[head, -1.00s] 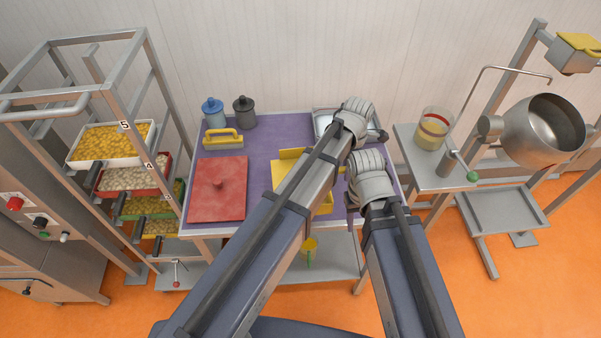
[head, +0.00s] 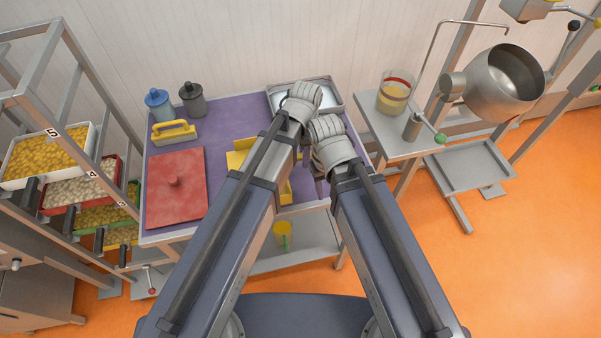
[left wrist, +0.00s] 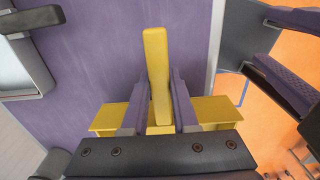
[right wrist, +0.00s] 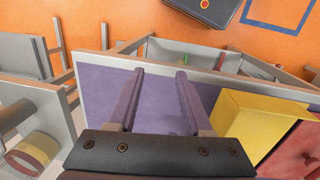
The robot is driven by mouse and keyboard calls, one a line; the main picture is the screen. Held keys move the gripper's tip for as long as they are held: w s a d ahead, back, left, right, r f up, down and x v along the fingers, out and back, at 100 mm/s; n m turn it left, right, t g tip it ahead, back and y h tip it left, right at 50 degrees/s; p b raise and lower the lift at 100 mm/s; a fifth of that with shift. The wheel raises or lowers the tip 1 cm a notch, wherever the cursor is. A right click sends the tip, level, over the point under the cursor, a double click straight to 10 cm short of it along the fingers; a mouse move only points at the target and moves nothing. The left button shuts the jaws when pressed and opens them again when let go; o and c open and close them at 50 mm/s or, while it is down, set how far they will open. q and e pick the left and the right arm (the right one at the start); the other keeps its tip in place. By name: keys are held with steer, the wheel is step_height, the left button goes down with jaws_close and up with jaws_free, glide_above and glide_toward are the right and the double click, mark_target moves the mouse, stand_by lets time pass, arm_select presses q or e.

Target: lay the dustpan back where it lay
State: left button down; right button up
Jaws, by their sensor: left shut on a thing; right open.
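The yellow dustpan (head: 238,160) is over the purple table top (head: 225,117), largely hidden behind my left arm in the head view. In the left wrist view its upright yellow bar (left wrist: 156,60) stands between the two fingers of my left gripper (left wrist: 160,100), which is shut on it. The pan's flat yellow part spreads to both sides below the fingers. I cannot tell whether it touches the table. My right gripper (right wrist: 157,75) is open and empty over the purple surface, beside the dustpan (right wrist: 255,120) in the right wrist view.
A red board (head: 176,188) lies left of the dustpan. A yellow-handled tool (head: 174,131), a blue jar (head: 158,104) and a dark jar (head: 192,100) stand behind it. A metal tray (head: 335,92) is at the back right. A side stand holds a beaker (head: 394,92).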

arm_select(q)
steer(key=shift+f+b, duration=2.05)
steer(key=shift+f, duration=0.6)
steer(key=shift+f, duration=0.15)
steer(key=c, duration=0.7)
jaws_free()
step_height(320, 180, up, 13)
steer(key=p, duration=1.2)
steer(key=shift+f, duration=0.2)
